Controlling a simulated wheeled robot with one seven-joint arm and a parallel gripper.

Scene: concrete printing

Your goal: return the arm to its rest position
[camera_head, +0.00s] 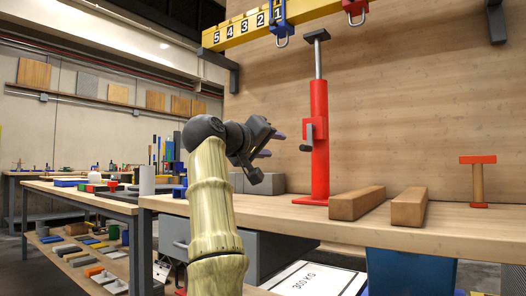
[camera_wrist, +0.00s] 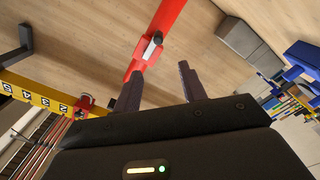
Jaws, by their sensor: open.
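My gripper (camera_head: 272,144) is raised above the wooden workbench, left of the red jack post in the head view. Its two dark fingers stand apart with nothing between them, and it also shows open in the wrist view (camera_wrist: 158,85). My arm is bent, with the gripper pointing toward the right. The red jack post (camera_head: 319,140) stands upright on the bench, with a grey rod and top plate. It also shows tilted in the wrist view (camera_wrist: 165,20), beyond the fingers. A gap shows between gripper and post in the head view.
Two wooden blocks (camera_head: 357,203) lie on the workbench (camera_head: 470,222), with a red-and-wood piece (camera_head: 478,182) at right. Grey blocks (camera_head: 262,183) sit behind my gripper. A yellow numbered rail (camera_head: 265,24) with hooks hangs above. A cluttered side table (camera_head: 75,190) stands left.

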